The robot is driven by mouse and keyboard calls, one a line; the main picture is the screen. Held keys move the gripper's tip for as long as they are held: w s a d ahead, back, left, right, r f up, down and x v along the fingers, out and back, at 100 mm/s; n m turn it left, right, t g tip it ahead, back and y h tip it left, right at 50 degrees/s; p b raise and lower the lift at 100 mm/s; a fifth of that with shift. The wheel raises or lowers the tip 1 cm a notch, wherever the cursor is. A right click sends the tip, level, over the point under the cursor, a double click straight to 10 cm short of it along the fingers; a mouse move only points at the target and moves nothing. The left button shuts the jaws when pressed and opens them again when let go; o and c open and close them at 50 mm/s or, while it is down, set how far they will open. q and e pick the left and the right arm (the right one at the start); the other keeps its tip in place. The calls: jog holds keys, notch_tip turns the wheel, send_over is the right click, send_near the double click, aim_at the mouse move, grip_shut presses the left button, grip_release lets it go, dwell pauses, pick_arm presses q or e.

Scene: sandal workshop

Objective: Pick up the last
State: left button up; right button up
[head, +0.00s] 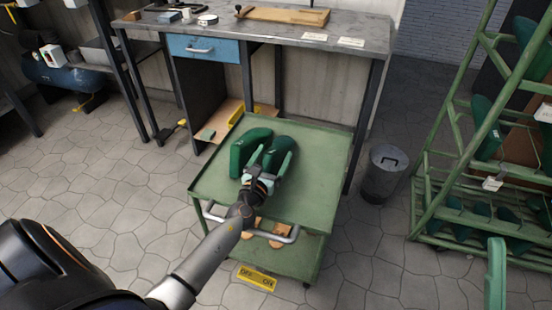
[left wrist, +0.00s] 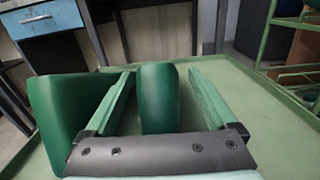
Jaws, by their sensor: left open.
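Two dark green lasts stand side by side on the green cart (head: 327,165). My left gripper (head: 267,166) is over the cart, open, with its green fingers pointing away from me. In the left wrist view, the right-hand last (left wrist: 158,97) is between the two fingers, with a visible gap on each side. It shows in the head view too (head: 280,146). The other last (head: 247,142) stands outside the left finger and fills the left of the wrist view (left wrist: 58,103). The lower part of the middle last is hidden behind the gripper. My right gripper is not seen.
A workbench (head: 345,32) with a blue drawer (head: 200,47) stands behind the cart. A grey bin (head: 383,175) is to the cart's right. A green rack (head: 425,185) with more lasts stands farther right. The cart top is clear right of the lasts.

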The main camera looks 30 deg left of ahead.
pick_arm(q)
jog(key=shift+w, duration=0.1)
jog(key=shift+c, duration=0.3)
jog(key=c, duration=1.4)
jog(key=shift+r, duration=0.1)
jog(key=shift+r, duration=0.1)
